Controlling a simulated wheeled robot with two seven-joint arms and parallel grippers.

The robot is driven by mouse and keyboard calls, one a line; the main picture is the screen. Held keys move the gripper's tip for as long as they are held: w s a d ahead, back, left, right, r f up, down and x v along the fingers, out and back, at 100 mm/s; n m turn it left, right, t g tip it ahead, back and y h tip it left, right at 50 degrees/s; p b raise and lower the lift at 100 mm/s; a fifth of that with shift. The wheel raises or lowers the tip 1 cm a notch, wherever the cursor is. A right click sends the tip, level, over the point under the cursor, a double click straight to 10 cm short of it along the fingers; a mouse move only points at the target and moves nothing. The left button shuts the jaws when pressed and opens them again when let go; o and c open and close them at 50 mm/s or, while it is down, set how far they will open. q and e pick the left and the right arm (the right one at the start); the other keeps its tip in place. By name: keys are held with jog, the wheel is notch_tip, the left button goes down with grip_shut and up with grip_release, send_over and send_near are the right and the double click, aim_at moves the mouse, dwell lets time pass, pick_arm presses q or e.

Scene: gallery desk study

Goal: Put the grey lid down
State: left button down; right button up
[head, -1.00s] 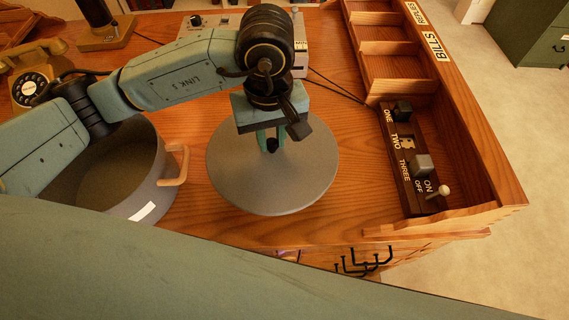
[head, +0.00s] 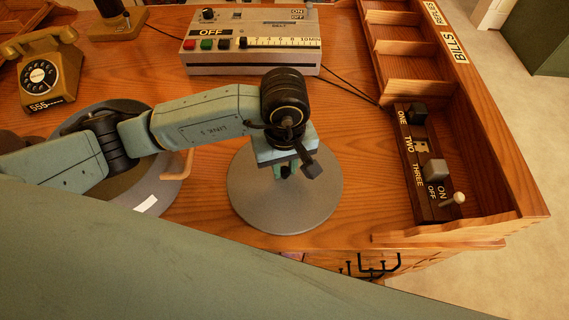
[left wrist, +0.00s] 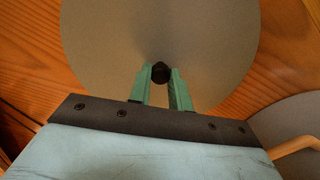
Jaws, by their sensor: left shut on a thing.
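The grey lid (head: 270,215) is a round disc with a dark knob (left wrist: 160,73). It is level, over the front middle of the wooden desk, right of the grey pot (head: 172,190). My left gripper (head: 285,172) is above the lid's centre. In the left wrist view its two green fingers (left wrist: 160,85) are shut on the knob. The lid is low over the desk; I cannot tell whether its underside touches the wood. My arm hides much of the pot. My right gripper is not in view.
A control box (head: 250,62) with coloured buttons stands at the back. A dial telephone (head: 42,72) is at the far left. A switch panel (head: 425,165) and wooden compartments (head: 412,65) line the right side. Bare desk (head: 350,150) lies right of the lid. The desk's front edge is close.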

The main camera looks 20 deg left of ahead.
aim_at(285, 168)
pick_arm(q)
jog(key=shift+f, duration=0.1)
jog(key=c, duration=1.3)
grip_release()
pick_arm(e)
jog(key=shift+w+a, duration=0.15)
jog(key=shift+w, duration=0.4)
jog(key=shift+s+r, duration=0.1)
pick_arm(q)
notch_tip(285, 168, up, 4)
jog(key=shift+f+p, duration=0.1)
jog(key=shift+p, duration=0.2)
notch_tip(285, 168, up, 8)
jog(key=shift+r+p, duration=0.25)
jog(key=shift+p, duration=0.2)
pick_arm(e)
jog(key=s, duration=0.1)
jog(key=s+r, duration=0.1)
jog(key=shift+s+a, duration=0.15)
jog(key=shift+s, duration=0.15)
